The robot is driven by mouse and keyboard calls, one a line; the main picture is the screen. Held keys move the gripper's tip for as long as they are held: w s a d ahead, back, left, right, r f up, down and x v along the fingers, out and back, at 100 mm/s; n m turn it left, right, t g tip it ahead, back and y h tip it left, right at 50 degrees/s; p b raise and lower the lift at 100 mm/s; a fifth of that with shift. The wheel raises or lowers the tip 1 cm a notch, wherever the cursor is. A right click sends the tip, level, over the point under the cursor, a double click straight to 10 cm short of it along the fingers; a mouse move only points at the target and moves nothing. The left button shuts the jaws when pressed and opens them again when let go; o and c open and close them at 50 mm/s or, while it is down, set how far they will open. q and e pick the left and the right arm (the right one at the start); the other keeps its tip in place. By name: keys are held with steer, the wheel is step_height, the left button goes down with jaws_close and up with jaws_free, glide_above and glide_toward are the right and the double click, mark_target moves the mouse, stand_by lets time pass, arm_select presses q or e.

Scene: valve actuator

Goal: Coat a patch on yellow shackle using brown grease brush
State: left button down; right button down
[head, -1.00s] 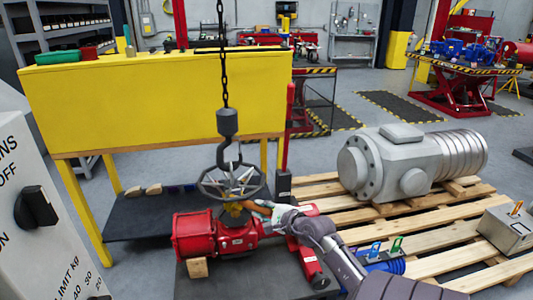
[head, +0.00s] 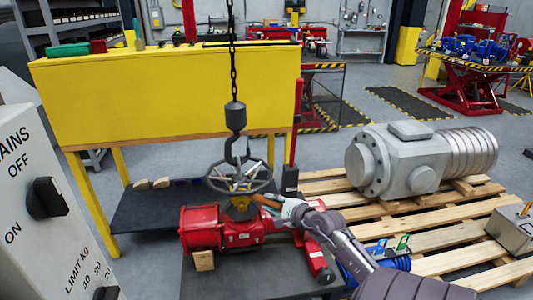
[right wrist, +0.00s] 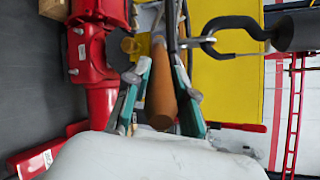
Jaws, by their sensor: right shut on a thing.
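My right gripper (head: 286,208) is shut on the brown handle of the grease brush (head: 267,202). In the right wrist view the teal fingers of the gripper (right wrist: 162,80) clasp the brown brush (right wrist: 161,88), which points away from the palm. The yellow shackle (head: 240,207) is on top of the red valve actuator (head: 210,230), under the handwheel. In the right wrist view the shackle (right wrist: 132,45) is just left of the brush's far end. The bristles are too small to make out, and I cannot tell whether they touch the shackle. My left gripper is not in view.
A dark hook (head: 234,130) on a chain hangs over the spoked handwheel (head: 212,185), close to my right gripper. A yellow-panelled bench (head: 160,95) stands behind. A grey motor (head: 400,160) lies on a wooden pallet (head: 440,215) at right. A control panel (head: 30,160) is at left.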

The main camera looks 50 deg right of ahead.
steer(key=shift+w+r, duration=0.1)
steer(key=shift+r, duration=0.05)
steer(key=w+a+p, duration=0.2)
steer(key=shift+a+p, duration=0.2)
steer(key=shift+p, duration=0.1)
stand_by(1.1)
